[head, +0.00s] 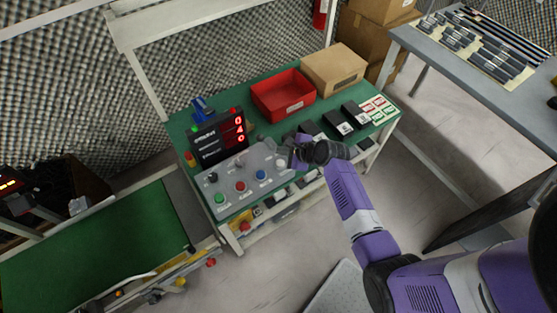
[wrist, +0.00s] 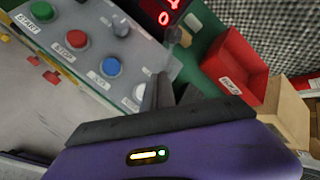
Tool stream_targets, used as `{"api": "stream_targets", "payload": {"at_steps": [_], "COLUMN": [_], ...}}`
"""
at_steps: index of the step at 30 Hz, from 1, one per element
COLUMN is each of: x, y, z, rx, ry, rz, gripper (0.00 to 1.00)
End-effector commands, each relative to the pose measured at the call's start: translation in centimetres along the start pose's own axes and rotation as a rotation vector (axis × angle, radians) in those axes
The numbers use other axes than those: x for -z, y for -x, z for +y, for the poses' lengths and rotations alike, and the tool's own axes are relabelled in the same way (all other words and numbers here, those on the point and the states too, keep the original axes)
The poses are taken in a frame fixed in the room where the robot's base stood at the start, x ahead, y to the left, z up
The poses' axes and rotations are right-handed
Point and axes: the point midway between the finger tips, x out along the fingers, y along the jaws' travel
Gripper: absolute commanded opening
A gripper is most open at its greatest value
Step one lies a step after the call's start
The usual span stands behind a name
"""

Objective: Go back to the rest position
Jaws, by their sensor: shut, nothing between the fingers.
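My gripper (head: 286,158) is at the end of my purple arm, over the right end of the grey control panel (head: 212,200) on the green table. Its dark fingers (wrist: 162,88) also show in the wrist view, shut together and empty, near the panel's white button (wrist: 138,93). I cannot tell whether they touch the panel. The panel has a green START button (wrist: 42,11), a red STOP button (wrist: 76,39) and a blue button (wrist: 109,66).
A red bin (head: 284,96) and a cardboard box (head: 334,70) stand at the table's back. A display (head: 217,137) with red digits stands behind the panel. Black devices (head: 338,123) lie to the right. A green conveyor (head: 95,250) is at left, a grey table (head: 480,85) at right.

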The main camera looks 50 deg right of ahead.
Motion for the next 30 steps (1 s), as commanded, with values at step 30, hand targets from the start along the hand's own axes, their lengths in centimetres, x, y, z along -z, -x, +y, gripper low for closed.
{"api": "stream_targets", "payload": {"at_steps": [30], "x": [-3.5], "y": [10.2], "z": [-3.2], "rx": [0.463], "ry": [1.113], "rz": [0.255], "gripper": [0.0]}}
